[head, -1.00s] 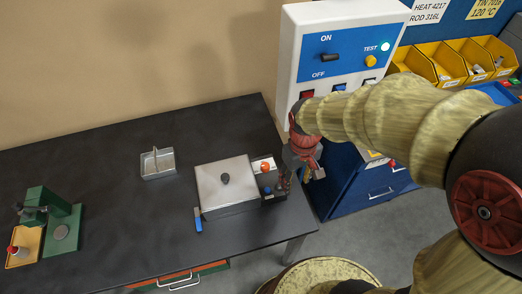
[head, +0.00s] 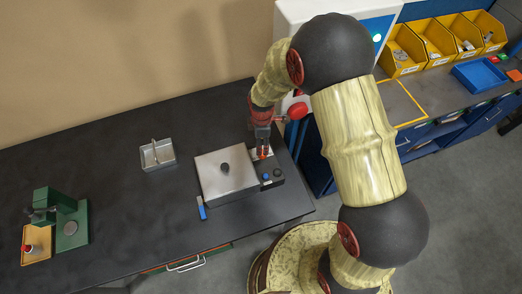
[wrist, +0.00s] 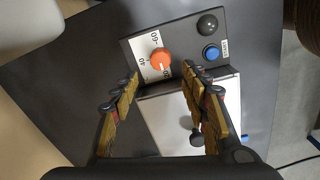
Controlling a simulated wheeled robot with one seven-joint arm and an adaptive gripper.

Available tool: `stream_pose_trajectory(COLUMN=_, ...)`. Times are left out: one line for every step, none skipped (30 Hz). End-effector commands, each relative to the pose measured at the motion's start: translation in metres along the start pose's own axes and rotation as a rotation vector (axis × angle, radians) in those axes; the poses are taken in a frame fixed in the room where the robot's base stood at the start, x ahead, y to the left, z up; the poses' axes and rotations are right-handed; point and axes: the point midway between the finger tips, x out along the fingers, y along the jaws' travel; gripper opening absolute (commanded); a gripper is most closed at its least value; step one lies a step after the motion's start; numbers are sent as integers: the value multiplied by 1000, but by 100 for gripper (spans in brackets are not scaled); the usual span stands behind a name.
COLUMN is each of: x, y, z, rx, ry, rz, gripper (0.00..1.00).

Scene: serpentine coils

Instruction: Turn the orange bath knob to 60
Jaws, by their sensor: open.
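The orange knob (wrist: 161,60) sits on a white dial plate on the bath's dark control panel in the wrist view. The marks 40 and 60 can be read beside it. In the head view the knob (head: 263,153) is partly hidden by my gripper (head: 263,147). The bath (head: 226,190) is a silver box with a lid and a dark lid handle. In the wrist view my gripper (wrist: 160,82) has its fingers spread, with the knob a little beyond the fingertips and between their lines. Nothing is held. I cannot tell how far above the knob the tips are.
A blue button (wrist: 211,53) and a black dome (wrist: 207,24) share the panel beside the knob. A divided metal tray (head: 157,154), a blue strip (head: 202,209) and a green press (head: 62,225) are on the black bench. The bench between tray and press is clear.

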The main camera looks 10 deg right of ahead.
Motion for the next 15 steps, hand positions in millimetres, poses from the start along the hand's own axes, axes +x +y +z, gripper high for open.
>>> stream_pose_trajectory(x=5, y=-1, z=0, rx=-2, ry=-1, rz=-3, gripper=45)
stream_pose_trajectory(x=8, y=-1, z=0, rx=-2, ry=-1, rz=-4, gripper=45)
stream_pose_trajectory(x=13, y=-1, z=0, rx=-1, ry=-1, rz=-4, gripper=45)
stream_pose_trajectory(x=17, y=-2, z=1, rx=-1, ry=-1, rz=-5, gripper=45)
stream_pose_trajectory(x=22, y=-2, z=1, rx=-1, ry=-2, rz=-5, gripper=45)
stream_pose_trajectory(x=28, y=-2, z=1, rx=0, ry=-1, rz=-5, gripper=45)
stream_pose_trajectory(x=33, y=-2, z=1, rx=0, ry=-1, rz=-5, gripper=45)
stream_pose_trajectory(x=38, y=-2, z=1, rx=0, ry=-2, rz=-5, gripper=45)
stream_pose_trajectory(x=44, y=-2, z=1, rx=0, ry=-2, rz=-5, gripper=45)
stream_pose_trajectory(x=48, y=-2, z=1, rx=1, ry=-1, rz=-4, gripper=45)
stream_pose_trajectory(x=52, y=-2, z=1, rx=1, ry=-1, rz=-4, gripper=45)
stream_pose_trajectory(x=58, y=-2, z=1, rx=1, ry=-1, rz=-4, gripper=45)
stream_pose_trajectory(x=61, y=-1, z=0, rx=1, ry=-1, rz=-4, gripper=45)
stream_pose_trajectory(x=64, y=-1, z=0, rx=1, ry=-1, rz=-3, gripper=45)
stream_pose_trajectory(x=67, y=-1, z=0, rx=1, ry=-1, rz=-3, gripper=45)
